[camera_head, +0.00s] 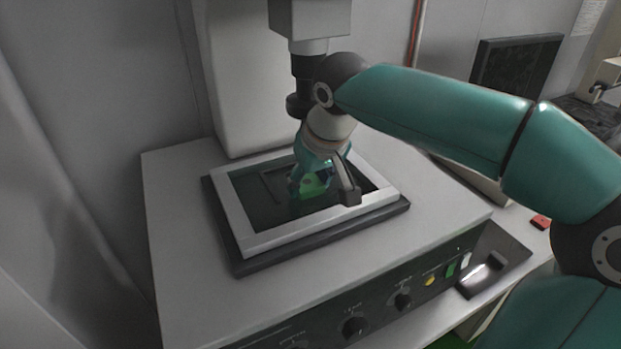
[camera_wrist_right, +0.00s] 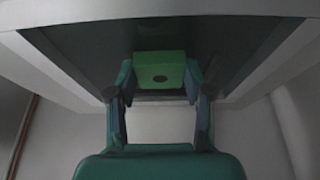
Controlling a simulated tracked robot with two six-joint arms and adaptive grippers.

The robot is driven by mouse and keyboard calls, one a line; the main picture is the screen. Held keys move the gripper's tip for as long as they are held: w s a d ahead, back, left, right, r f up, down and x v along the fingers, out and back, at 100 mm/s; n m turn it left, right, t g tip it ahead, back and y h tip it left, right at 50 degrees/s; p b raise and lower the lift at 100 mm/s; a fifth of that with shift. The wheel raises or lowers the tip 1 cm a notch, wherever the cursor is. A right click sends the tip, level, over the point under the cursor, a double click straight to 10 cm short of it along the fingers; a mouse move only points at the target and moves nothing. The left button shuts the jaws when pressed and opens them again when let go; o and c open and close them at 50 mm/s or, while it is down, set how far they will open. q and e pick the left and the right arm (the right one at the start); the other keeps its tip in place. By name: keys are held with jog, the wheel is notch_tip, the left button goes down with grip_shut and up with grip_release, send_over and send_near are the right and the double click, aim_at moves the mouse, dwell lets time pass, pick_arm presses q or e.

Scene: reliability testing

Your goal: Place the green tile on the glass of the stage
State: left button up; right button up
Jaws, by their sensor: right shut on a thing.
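The green tile (camera_head: 312,184) is at my right gripper (camera_head: 318,188), over the dark glass of the stage (camera_head: 265,210). The stage has a pale frame (camera_head: 285,236) around the glass. In the right wrist view the green tile (camera_wrist_right: 160,70), with a dark oval mark, sits between the two fingers of my right gripper (camera_wrist_right: 160,90), which is shut on it. The glass (camera_wrist_right: 235,45) lies close behind it there; I cannot tell whether the tile touches it. My left gripper is not in view.
A microscope-like column with a dark lens (camera_head: 306,75) hangs just above and behind my right wrist. A control panel with knobs (camera_head: 355,326) is on the front of the machine. A dark tray (camera_head: 512,262) and a small red block (camera_head: 541,222) are at the right.

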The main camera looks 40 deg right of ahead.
jog(key=o, duration=0.7)
jog(key=shift+f, duration=0.1)
jog(key=o, duration=0.4)
jog(key=shift+o, duration=0.2)
jog(key=shift+s+r, duration=0.1)
jog(key=shift+r, duration=0.25)
jog(key=p+v, duration=0.1)
jog(key=v, duration=1)
jog(key=shift+s+r, duration=0.2)
jog(key=shift+r, duration=0.05)
